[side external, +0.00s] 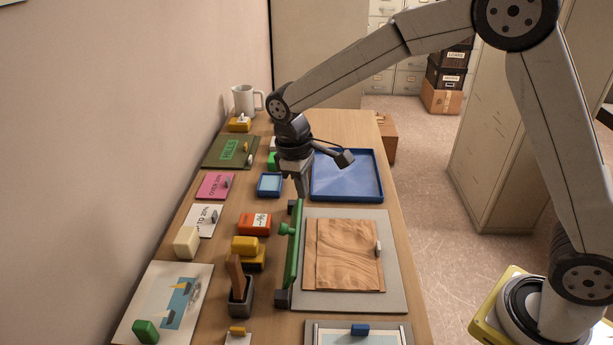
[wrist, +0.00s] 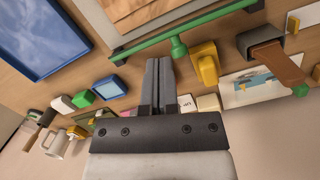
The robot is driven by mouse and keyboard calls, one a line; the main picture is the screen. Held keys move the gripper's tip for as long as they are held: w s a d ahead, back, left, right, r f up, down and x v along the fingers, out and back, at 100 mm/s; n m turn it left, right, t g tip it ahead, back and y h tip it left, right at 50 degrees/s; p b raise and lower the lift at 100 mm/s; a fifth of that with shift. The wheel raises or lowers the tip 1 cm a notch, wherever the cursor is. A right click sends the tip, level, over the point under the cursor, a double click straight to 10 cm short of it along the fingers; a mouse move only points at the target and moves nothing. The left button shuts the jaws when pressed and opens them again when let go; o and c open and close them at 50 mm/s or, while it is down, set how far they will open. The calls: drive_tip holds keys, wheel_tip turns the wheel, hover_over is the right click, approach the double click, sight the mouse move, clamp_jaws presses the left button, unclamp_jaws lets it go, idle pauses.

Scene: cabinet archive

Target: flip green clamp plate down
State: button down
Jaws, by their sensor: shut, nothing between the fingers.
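The green clamp plate (side external: 294,245) is a long narrow bar along the left edge of a grey board (side external: 395,270). It appears raised on edge beside the board, with a round green knob (side external: 284,229) sticking out to the left. In the wrist view the green bar (wrist: 215,17) runs across the top. A brown wood-grained sheet (side external: 343,255) lies on the board. My gripper (side external: 303,194) is shut and empty, pointing down near the bar's far end. In the wrist view my gripper (wrist: 158,62) shows closed fingers close to the bar. I cannot tell whether they touch it.
Left of the clamp stand an orange block (side external: 254,224), yellow blocks (side external: 246,247) and a dark holder (side external: 240,291) with a brown handle. Behind are a small blue tray (side external: 270,184) and a large blue tray (side external: 346,176). A white jug (side external: 246,100) stands farther back.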

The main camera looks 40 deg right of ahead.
drive_tip(key=w+a+r+n+g+h, duration=0.1)
drive_tip(key=w+a, duration=0.4)
drive_tip(key=a, duration=0.5)
drive_tip(key=shift+w+a+n+g+h, duration=0.35)
drive_tip(key=shift+n+g+h, duration=0.35)
drive_tip(key=shift+n, duration=0.7)
approach(292, 243)
wheel_tip(292, 243, down, 4)
drive_tip(key=shift+s+d+f, duration=0.75)
drive_tip(key=shift+s+d, duration=0.15)
drive_tip(key=shift+s, duration=0.15)
